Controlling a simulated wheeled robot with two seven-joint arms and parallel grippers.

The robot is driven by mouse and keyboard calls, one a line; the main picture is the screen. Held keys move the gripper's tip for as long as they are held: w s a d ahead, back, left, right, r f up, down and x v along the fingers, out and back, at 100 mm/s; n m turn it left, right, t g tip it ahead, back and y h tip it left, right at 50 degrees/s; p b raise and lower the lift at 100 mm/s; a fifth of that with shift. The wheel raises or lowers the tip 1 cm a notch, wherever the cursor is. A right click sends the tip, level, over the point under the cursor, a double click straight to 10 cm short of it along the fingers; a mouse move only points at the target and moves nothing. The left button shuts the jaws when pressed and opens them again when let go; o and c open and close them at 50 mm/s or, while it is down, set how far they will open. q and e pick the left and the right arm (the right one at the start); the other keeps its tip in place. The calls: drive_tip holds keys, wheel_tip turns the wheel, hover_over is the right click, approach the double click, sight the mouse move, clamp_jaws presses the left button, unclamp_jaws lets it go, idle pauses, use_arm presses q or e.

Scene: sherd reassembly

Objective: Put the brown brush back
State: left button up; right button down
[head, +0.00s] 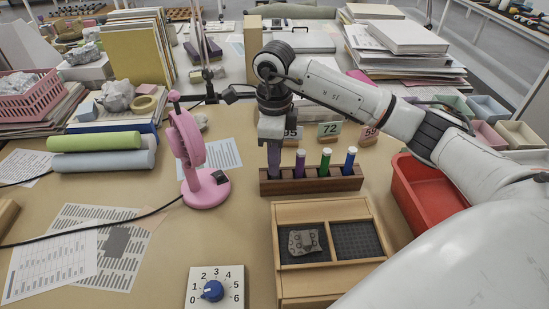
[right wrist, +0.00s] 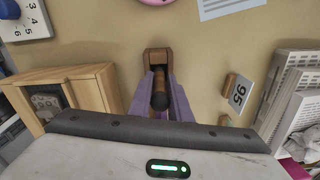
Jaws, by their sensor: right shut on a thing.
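A dark wooden rack (head: 312,180) stands upright in mid-table, with a purple (head: 300,163), a green (head: 325,161) and a blue (head: 349,160) capped piece standing in it. My right gripper (head: 274,160) points down at the rack's left end. In the right wrist view its purple-grey fingers are shut on the brown brush (right wrist: 160,92), a dark brown rod with a blackish end. The rack's end (right wrist: 157,57) shows just beyond it. In the head view the fingers hide the brush, and I cannot tell how deep it sits in the slot. My left gripper is not in view.
Number cards, one reading 72 (head: 329,130), stand behind the rack. A pink fan (head: 205,190) stands to its left. A wooden two-compartment box (head: 330,209) with a grey sherd (head: 304,242) is in front. A red bin (head: 405,200) is to the right, under my arm.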

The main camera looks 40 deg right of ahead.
drive_tip(key=shift+f, duration=0.1)
drive_tip(key=c, duration=1.6)
unclamp_jaws()
drive_tip(key=shift+c, duration=0.2)
wheel_tip(320, 180, up, 12)
drive_tip(key=shift+a+r+p, duration=0.1)
drive_tip(key=shift+r+p, duration=0.1)
drive_tip(key=shift+p, duration=0.1)
